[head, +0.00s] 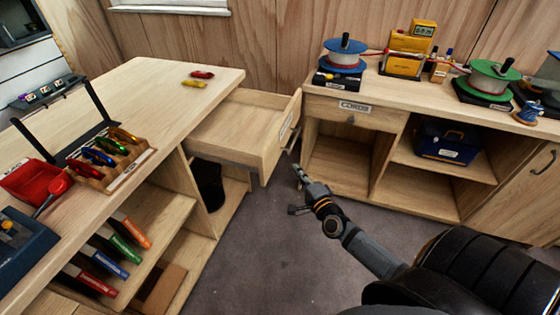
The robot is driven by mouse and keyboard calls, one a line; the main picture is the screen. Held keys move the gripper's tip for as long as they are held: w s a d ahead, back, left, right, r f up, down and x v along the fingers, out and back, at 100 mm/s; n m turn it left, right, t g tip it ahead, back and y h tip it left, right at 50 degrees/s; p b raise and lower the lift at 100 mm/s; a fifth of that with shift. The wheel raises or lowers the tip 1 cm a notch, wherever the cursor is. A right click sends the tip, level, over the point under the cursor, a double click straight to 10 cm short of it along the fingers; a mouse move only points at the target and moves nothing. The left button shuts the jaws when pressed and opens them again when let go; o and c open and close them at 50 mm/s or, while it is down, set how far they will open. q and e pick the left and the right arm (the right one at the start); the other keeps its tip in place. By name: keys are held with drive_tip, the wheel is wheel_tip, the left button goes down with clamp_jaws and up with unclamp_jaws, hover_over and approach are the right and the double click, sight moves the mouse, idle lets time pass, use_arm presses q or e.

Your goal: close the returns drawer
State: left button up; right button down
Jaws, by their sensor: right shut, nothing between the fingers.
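The returns drawer (235,136) is a light wooden drawer pulled well out of the left counter, just under its top. Its front panel (280,135) faces right and carries a pale label too slanted to read. My right gripper (297,169) is shut and empty. It is just to the right of the lower part of the drawer front, near its handle; I cannot tell whether it touches. My left gripper is not in view.
The left counter (150,85) holds carabiners, a rack and a red scoop bin. The back counter (390,95) carries cord spools and a yellow device; its drawer labelled CORDS (354,108) is shut. A dark bin (208,184) stands under the open drawer. Grey floor (270,250) is clear.

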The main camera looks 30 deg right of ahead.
sight(275, 152)
drive_tip(key=w, duration=0.2)
drive_tip(key=w+a, duration=0.1)
drive_tip(key=w, duration=0.4)
drive_tip(key=shift+w+a, duration=0.15)
drive_tip(key=shift+a, duration=0.1)
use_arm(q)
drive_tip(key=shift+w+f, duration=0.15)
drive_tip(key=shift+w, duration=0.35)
use_arm(e)
drive_tip(key=shift+w+a+f, duration=0.1)
drive_tip(key=shift+w+a, duration=0.25)
